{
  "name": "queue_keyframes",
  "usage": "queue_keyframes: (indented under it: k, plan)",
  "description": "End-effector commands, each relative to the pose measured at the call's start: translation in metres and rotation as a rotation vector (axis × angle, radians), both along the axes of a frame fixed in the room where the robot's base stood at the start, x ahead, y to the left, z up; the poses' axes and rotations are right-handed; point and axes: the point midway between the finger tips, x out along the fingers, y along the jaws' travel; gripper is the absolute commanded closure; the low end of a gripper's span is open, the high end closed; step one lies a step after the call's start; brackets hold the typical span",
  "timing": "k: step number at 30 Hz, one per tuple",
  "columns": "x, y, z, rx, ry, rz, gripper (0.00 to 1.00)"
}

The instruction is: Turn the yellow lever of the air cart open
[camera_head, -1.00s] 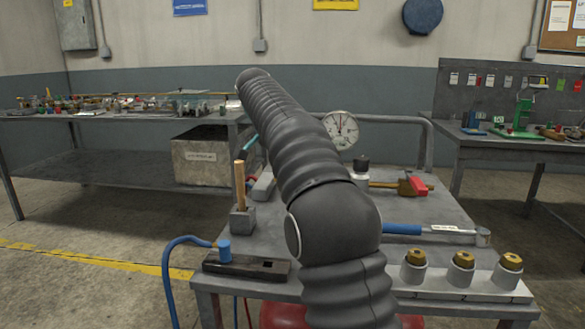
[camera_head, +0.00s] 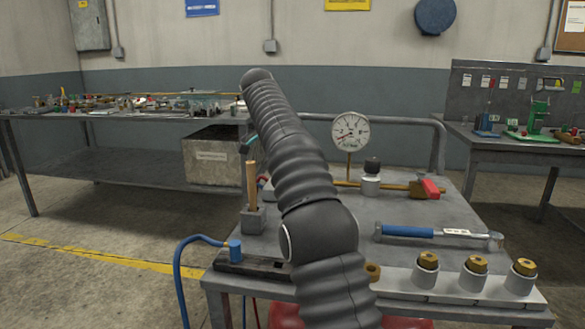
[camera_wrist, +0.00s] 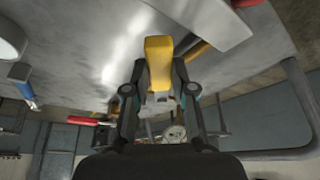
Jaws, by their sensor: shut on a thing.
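The yellow lever (camera_wrist: 158,60) stands out in the middle of the wrist view, between the fingers of my gripper (camera_wrist: 159,75). The fingers are shut on it from both sides. In the head view my dark arm reaches across the air cart (camera_head: 405,212) and hides the lever and my gripper. A round white gauge (camera_head: 350,131) stands on the cart's brass pipe (camera_head: 395,186), with its red needle towards the lower left. A red handle (camera_head: 431,189) sits at the pipe's right end.
A blue-handled wrench (camera_head: 410,231) lies on the cart top. Several brass-topped fittings (camera_head: 474,264) stand along its front edge. A wooden-handled tool (camera_head: 252,185) and a blue hose (camera_head: 178,270) are at the left. Benches stand behind on both sides.

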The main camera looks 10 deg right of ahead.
Motion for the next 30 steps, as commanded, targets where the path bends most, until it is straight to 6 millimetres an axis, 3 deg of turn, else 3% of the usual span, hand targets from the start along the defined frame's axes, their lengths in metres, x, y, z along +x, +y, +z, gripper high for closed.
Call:
queue_keyframes:
  k: [4, 5, 7, 8, 26, 30]
  plan:
    - [0.0, -0.001, 0.001, -0.001, -0.003, 0.0, 1.0]
    - [0.0, -0.001, 0.001, -0.001, -0.003, 0.0, 0.7]
    - [0.0, -0.001, 0.001, -0.002, -0.001, 0.0, 0.53]
    - [0.0, -0.001, 0.001, -0.002, -0.001, 0.0, 0.5]
    - [0.0, 0.005, 0.011, -0.001, -0.003, 0.001, 0.5]
    - [-0.006, 0.026, 0.012, -0.001, -0.001, 0.004, 0.5]
